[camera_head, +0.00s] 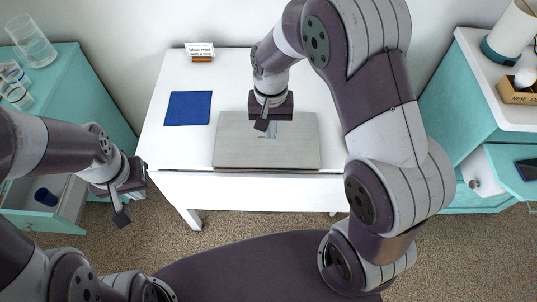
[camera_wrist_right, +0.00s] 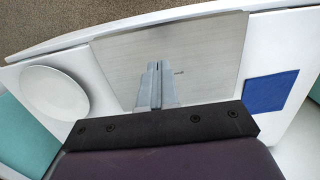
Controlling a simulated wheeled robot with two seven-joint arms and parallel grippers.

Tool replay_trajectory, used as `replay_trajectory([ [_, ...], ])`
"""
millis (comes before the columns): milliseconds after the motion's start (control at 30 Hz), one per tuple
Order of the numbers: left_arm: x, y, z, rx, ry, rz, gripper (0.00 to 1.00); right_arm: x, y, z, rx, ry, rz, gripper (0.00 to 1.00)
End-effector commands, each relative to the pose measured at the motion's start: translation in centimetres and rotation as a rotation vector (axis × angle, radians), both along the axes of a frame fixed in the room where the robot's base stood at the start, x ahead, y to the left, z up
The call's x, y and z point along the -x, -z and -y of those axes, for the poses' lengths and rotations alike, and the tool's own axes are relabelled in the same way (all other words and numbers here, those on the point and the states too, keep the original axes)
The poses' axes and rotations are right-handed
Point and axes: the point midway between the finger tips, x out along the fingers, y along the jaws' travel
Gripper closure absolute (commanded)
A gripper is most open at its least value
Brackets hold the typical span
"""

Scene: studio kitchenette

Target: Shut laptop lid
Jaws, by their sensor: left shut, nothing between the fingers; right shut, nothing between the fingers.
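The laptop (camera_head: 240,155) is a flat grey slab on the white table, near its front edge. Its lid lies down flat, with no keyboard or screen showing; whether a thin gap is left under it I cannot tell. It also fills the middle of the right wrist view (camera_wrist_right: 210,55). My right gripper (camera_head: 262,125) is shut and empty over the rear middle part of the lid; whether it touches I cannot tell. Its closed fingers show in the wrist view (camera_wrist_right: 156,70). My left gripper (camera_head: 122,216) is shut and empty, left of the table and away from the laptop.
A blue mat (camera_head: 188,108) lies left of the laptop on the white table (camera_head: 160,140). A white plate (camera_wrist_right: 53,93) shows in the wrist view. A small sign (camera_head: 200,50) stands at the back. Teal cabinets flank the table; an open drawer at left holds a blue cup (camera_head: 46,197).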

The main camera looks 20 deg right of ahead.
Motion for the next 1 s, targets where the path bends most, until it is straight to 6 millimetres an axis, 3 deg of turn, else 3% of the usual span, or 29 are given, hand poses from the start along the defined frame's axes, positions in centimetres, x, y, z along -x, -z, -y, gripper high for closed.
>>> replay_trajectory([
  [200, 0.0, 0.2, 0.0, 0.000, 0.000, 0.000, 1.00, 0.5, 4.9, -0.1, 0.001, -0.002, -0.003, 1.00],
  [433, 0.0, 0.2, 0.0, 0.000, 0.000, -0.001, 1.00, 0.8, 8.9, -0.2, 0.001, -0.001, -0.001, 1.00],
  [600, 0.0, 0.2, 0.0, 0.000, 0.000, -0.001, 1.00, 0.8, 10.2, -0.2, 0.000, -0.001, 0.002, 1.00],
  [1000, 0.0, 0.5, 0.0, 0.000, 0.000, -0.001, 1.00, 0.9, 10.9, -0.2, 0.007, -0.003, 0.015, 1.00],
])
